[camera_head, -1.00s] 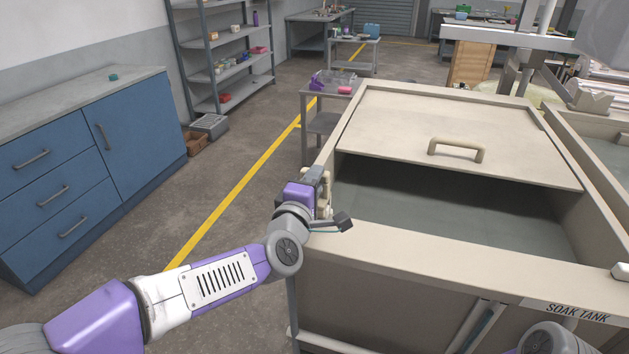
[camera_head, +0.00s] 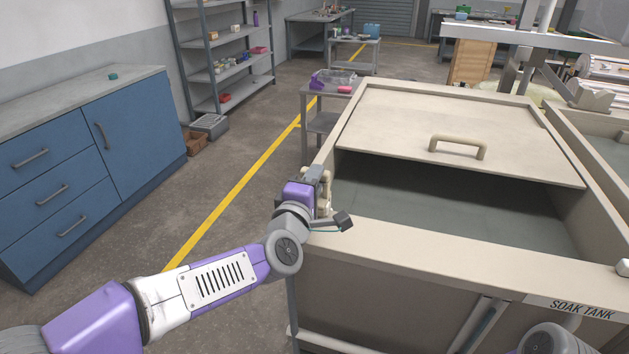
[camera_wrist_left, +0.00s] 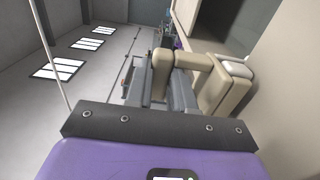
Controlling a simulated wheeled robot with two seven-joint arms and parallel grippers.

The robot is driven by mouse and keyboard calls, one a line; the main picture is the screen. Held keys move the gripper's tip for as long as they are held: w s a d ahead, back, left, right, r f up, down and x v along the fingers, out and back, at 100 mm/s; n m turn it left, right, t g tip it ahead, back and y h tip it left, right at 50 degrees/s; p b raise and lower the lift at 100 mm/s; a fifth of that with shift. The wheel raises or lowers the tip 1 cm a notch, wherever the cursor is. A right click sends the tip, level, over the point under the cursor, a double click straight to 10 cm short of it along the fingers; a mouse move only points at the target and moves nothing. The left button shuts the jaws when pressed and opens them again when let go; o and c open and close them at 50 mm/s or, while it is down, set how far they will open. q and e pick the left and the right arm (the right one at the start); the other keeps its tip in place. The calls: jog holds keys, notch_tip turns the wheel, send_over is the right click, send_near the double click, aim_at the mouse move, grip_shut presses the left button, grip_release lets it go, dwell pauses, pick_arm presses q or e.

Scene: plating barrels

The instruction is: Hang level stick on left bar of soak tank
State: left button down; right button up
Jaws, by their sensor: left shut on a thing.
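The soak tank (camera_head: 440,243) stands right of centre, with its name on the front rim and a beige cover over its far part. My left gripper (camera_head: 318,178) is at the tank's left wall, near the front corner. In the left wrist view my gripper (camera_wrist_left: 160,88) has its grey fingers closed around the upright end of a beige bent piece (camera_wrist_left: 190,60). That piece runs right to a white-capped block beside the tank wall. I cannot tell whether it is the level stick or part of the bar. No other level stick can be made out. My right gripper is out of view.
The cover (camera_head: 430,125) has a raised handle (camera_head: 457,147). A small table (camera_head: 318,95) stands beyond the tank's left wall. Blue cabinets (camera_head: 75,185) stand at the left, with open floor (camera_head: 215,190) between them and the tank. Another tank adjoins on the right.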

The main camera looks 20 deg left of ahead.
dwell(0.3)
pick_arm(q)
jog(key=c, duration=0.9)
grip_release()
jog(key=shift+o, duration=0.4)
jog(key=shift+f, duration=0.1)
